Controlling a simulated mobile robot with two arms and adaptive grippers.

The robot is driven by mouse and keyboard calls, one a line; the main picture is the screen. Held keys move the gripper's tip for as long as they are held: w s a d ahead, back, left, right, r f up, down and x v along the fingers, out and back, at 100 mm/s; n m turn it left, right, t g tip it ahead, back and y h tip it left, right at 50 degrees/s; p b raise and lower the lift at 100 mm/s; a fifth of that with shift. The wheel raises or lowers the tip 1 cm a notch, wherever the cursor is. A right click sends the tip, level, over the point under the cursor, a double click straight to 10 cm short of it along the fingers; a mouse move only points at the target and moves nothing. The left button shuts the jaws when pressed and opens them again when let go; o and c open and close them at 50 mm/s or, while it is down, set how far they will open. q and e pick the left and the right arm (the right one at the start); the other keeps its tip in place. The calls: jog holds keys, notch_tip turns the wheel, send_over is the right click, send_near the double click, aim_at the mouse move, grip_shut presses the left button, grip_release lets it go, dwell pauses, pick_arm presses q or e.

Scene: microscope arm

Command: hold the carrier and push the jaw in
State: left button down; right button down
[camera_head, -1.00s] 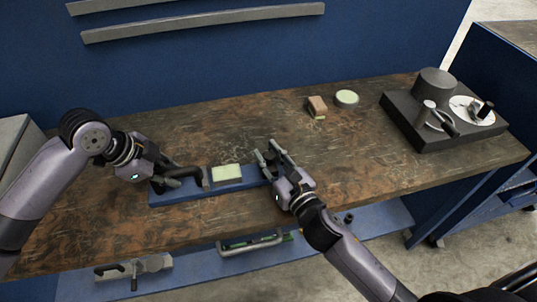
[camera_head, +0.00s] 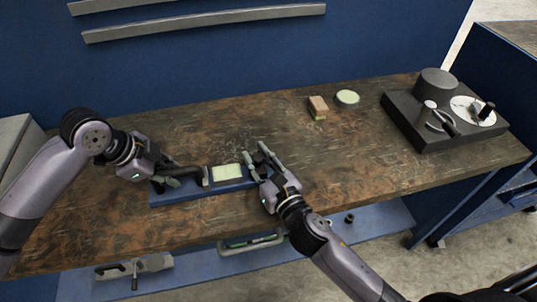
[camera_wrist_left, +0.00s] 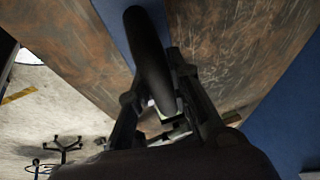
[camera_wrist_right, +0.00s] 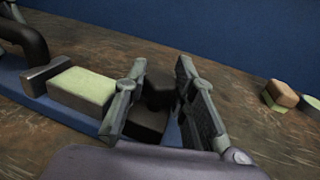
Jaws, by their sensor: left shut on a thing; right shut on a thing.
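The carrier is a long blue base (camera_head: 190,194) on the bench, with a black curved handle (camera_wrist_left: 148,55) at its left end. My left gripper (camera_head: 182,179) is shut on this handle. A pale green block (camera_head: 227,172) sits on the carrier, against a dark upright piece (camera_wrist_right: 42,75) on its left. The jaw, a dark block (camera_wrist_right: 147,120), is at the carrier's right end. My right gripper (camera_head: 257,161) is shut on the jaw, one finger on each side. Its left finger is close to the green block's right end; whether they touch is unclear.
A brown and pale block (camera_head: 318,107) and a round pale-topped piece (camera_head: 347,98) lie at the back. A dark device with levers (camera_head: 430,125) stands at the right. A blue shelf (camera_head: 200,264) runs below the bench's front edge. The bench middle is clear.

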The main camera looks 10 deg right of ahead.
pick_arm(q)
jog(key=shift+r, duration=0.1)
pick_arm(e)
jog(key=a, duration=0.3)
jog(key=shift+a, duration=0.1)
jog(key=shift+s, duration=0.1)
jog(key=c, duration=1.3)
grip_release()
jog(key=v, duration=1.2)
jog(key=shift+d, duration=0.2)
pick_arm(q)
jog(key=c, duration=1.4)
grip_release()
